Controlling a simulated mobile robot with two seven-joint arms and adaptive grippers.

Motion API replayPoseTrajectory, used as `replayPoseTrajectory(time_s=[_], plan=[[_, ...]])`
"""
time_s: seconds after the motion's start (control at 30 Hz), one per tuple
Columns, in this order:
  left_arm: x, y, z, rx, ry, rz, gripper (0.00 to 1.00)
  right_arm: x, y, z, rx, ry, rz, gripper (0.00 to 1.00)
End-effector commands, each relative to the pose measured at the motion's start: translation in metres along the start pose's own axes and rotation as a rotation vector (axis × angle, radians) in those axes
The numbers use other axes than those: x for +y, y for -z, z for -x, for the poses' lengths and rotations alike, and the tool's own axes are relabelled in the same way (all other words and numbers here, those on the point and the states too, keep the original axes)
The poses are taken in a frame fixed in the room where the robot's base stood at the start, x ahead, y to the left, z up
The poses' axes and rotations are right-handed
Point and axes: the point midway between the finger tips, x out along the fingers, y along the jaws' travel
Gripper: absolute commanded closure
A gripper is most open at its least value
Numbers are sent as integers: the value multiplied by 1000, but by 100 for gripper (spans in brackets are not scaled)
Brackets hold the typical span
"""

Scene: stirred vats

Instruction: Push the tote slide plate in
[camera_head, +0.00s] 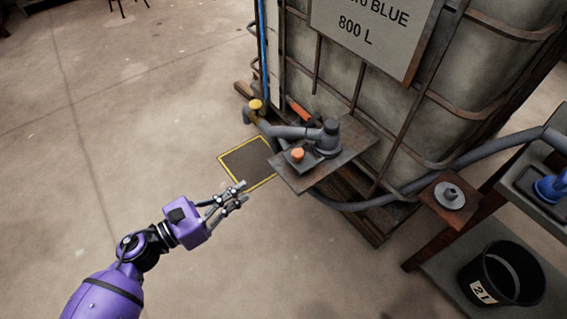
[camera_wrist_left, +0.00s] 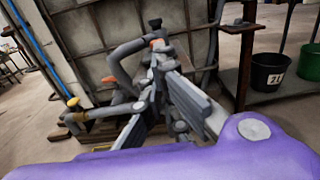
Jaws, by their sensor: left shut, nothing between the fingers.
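The tote (camera_head: 345,85) is a large pale tank in a rusty cage, with a sign (camera_head: 375,30) reading "BLUE 800 L". At its front, a flat metal plate (camera_head: 295,177) carries a grey pump-like fitting (camera_head: 325,140) and an orange knob (camera_head: 297,155). An orange handle (camera_head: 297,108) lies behind the grey pipe. I cannot tell for sure which part is the slide plate. My left gripper (camera_head: 240,190) is shut and empty, in front and left of the metal plate, apart from it. In the left wrist view its fingers (camera_wrist_left: 168,88) hide part of the fittings. My right gripper is not in view.
A yellow-capped pipe end (camera_head: 256,104) stands left of the fitting. A yellow-edged floor square (camera_head: 245,163) lies below. A grey hose (camera_head: 420,185) runs right towards a bench (camera_head: 435,260) with a black bucket (camera_head: 500,275) marked 21.

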Motion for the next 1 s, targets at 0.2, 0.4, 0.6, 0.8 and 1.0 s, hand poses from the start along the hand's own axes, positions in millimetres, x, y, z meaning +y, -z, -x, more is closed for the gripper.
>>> replayPoseTrajectory(time_s=[0.2,0.4,0.6,0.8,1.0], plan=[[1,-1,-14,-2,-1,1,100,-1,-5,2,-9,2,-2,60],[0,-2,-52,-3,1,2,100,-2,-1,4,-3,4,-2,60],[1,-2,-96,-3,-1,2,100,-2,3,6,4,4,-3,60],[0,-1,-126,-2,-1,2,100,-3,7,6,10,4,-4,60],[0,0,-139,-1,-1,3,100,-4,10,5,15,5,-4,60]])
